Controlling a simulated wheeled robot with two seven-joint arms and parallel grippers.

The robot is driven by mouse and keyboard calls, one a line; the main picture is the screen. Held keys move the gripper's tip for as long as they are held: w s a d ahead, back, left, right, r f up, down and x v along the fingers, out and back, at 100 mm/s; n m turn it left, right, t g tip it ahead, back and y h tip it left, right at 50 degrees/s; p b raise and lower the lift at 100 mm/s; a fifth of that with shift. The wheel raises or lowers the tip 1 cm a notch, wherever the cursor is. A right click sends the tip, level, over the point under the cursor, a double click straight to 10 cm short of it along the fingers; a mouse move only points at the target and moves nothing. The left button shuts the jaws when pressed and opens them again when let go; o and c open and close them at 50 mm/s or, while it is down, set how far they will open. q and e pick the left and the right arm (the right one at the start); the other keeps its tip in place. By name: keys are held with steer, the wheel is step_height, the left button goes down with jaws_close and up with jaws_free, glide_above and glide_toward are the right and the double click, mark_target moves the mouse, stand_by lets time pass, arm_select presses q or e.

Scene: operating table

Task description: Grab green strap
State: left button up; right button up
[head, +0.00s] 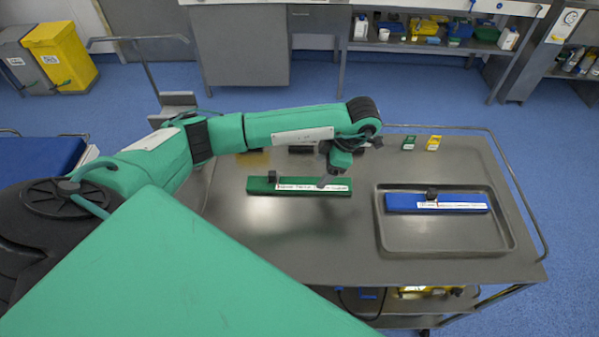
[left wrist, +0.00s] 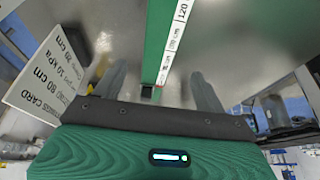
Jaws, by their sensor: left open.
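The green strap (head: 262,187) is a long flat bar with a white printed label and a small black block near its left end. It lies on the metal table left of the tray. My left gripper (head: 327,181) is over the right part of the strap, pointing down. In the left wrist view the green strap (left wrist: 157,45) runs lengthwise between the two spread grey fingers of my left gripper (left wrist: 158,82). The jaws are open, with a gap on both sides of the strap. My right gripper is not in view.
A metal tray (head: 445,240) on the right holds a blue strap (head: 460,208) with a black block. Small green (head: 408,143) and yellow (head: 433,143) items stand at the table's far edge. The table (head: 300,245) is clear in front of the green strap.

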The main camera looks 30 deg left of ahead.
mark_target(311, 183)
arm_select(q)
steer(key=shift+s+a+f, duration=0.2)
steer(key=shift+f, duration=0.35)
steer(key=shift+a+f, duration=0.15)
steer(key=shift+f, duration=0.1)
steer(key=shift+s+a+f+p, duration=0.15)
steer(key=shift+f+p, duration=0.25)
steer(key=shift+p, duration=0.05)
steer(key=p+x, duration=0.1)
steer(key=x, duration=0.2)
steer(key=shift+f+p, duration=0.1)
steer(key=shift+p, duration=0.2)
steer(key=shift+a+f, duration=0.15)
steer(key=shift+f, duration=0.2)
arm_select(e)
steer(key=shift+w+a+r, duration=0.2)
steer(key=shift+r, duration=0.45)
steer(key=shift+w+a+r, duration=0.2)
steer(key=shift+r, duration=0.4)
arm_select(q)
steer(key=shift+c, duration=0.6)
steer(key=c, duration=1)
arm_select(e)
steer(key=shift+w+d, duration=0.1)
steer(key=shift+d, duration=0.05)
